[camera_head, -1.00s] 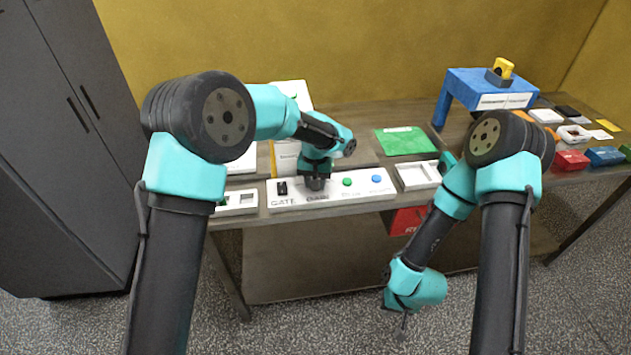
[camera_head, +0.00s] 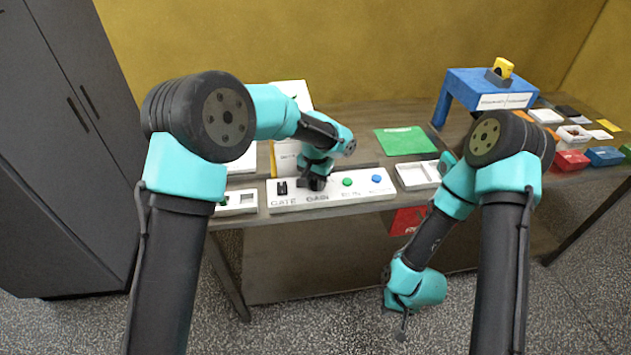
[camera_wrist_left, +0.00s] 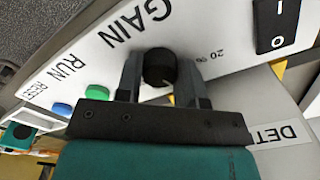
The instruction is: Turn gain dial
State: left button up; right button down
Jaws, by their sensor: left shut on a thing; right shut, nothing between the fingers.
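My left gripper (camera_head: 316,187) points down at the panel. In the left wrist view its two fingers (camera_wrist_left: 160,80) are on either side of the dial and shut on it. In the head view the gripper hides the dial. My right gripper (camera_head: 404,325) hangs low in front of the table, shut and empty, away from the panel.
On the panel are a black GATE rocker switch (camera_head: 282,188), a green button (camera_head: 347,182) and a blue button (camera_head: 376,178). A white tray (camera_head: 413,186) lies right of the panel, and a green sheet (camera_head: 405,141) behind. A blue stand (camera_head: 478,84) is further right.

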aim_at(315, 182)
pick_arm(q)
jog(key=o, duration=0.9)
jog(key=shift+r, duration=0.1)
notch_tip(315, 182, up, 17)
jog(key=shift+r, duration=0.15)
